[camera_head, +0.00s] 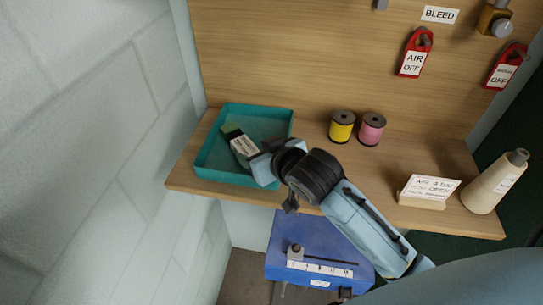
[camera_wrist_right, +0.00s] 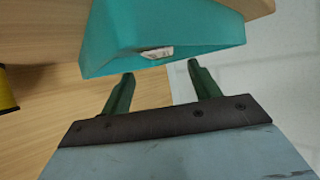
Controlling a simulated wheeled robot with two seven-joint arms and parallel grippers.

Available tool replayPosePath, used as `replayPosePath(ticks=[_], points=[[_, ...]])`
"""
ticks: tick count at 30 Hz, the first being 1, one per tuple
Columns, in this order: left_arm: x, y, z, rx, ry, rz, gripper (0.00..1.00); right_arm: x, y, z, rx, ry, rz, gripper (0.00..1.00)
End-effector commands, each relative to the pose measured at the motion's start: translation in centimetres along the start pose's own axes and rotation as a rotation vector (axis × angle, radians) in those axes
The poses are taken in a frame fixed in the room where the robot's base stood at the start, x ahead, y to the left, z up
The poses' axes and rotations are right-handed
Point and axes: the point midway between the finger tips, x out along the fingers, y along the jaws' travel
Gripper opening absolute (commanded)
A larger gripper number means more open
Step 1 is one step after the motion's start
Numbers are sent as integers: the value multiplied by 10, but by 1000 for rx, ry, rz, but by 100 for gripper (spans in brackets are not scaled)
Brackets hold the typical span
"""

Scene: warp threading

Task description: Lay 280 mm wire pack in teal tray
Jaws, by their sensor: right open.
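The teal tray (camera_head: 207,161) sits on the left end of the wooden shelf; it also shows in the right wrist view (camera_wrist_right: 200,38). My left gripper is out of view.
A yellow spool (camera_head: 342,127) and a pink spool (camera_head: 371,129) stand right of the tray. A white card on a block (camera_head: 428,189) and a cream bottle (camera_head: 495,182) stand at the shelf's right end. A blue box (camera_head: 318,250) with a numbered strip is below the shelf. A pale block wall is at left.

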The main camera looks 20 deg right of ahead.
Motion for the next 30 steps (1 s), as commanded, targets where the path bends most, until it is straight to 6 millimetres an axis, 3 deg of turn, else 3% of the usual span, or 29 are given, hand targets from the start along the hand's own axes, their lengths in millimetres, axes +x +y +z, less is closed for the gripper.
replayPosePath(ticks=[6, 12, 30], points=[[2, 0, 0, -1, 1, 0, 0, -39, 0, 0, 0, 1, 0, 62], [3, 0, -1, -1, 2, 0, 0, -58, 0, 0, 0, 0, 0, 62], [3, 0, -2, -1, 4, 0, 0, -61, 0, 0, 0, 0, 0, 62]])
